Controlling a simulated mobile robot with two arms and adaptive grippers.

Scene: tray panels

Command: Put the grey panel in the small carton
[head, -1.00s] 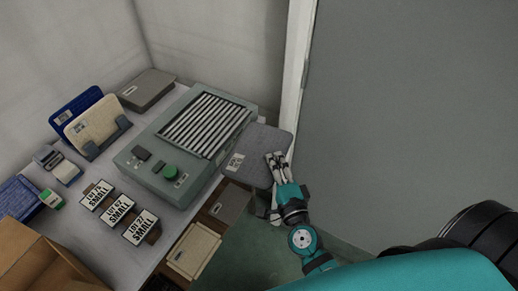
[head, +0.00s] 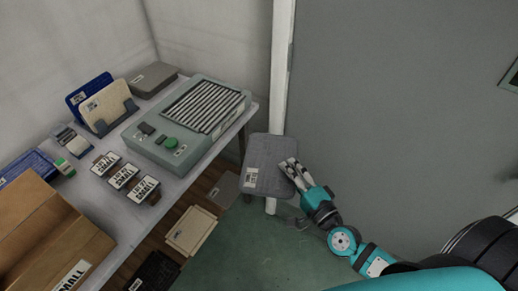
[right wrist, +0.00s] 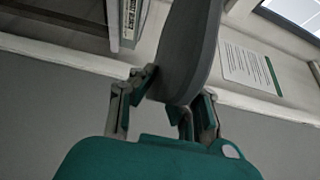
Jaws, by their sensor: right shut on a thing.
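The grey panel (head: 268,158), with a white label near its lower left corner, is held in the air to the right of the table. My right gripper (head: 291,168) is shut on its right edge. In the right wrist view the panel (right wrist: 187,48) stands up between the fingers of the right gripper (right wrist: 178,90). An open brown carton (head: 95,248) stands at the lower left on the table, with a partly cut-off label ending in "MALL". Its inside is only partly in view. My left gripper is not in view.
A grey-green machine (head: 170,140) with a slatted top and green button stands on the table (head: 180,183). Several label cards (head: 124,177) stand before it. Blue and cream panels (head: 108,105) rest in a holder. Another grey panel (head: 153,77) lies behind. More panels (head: 191,230) lie below.

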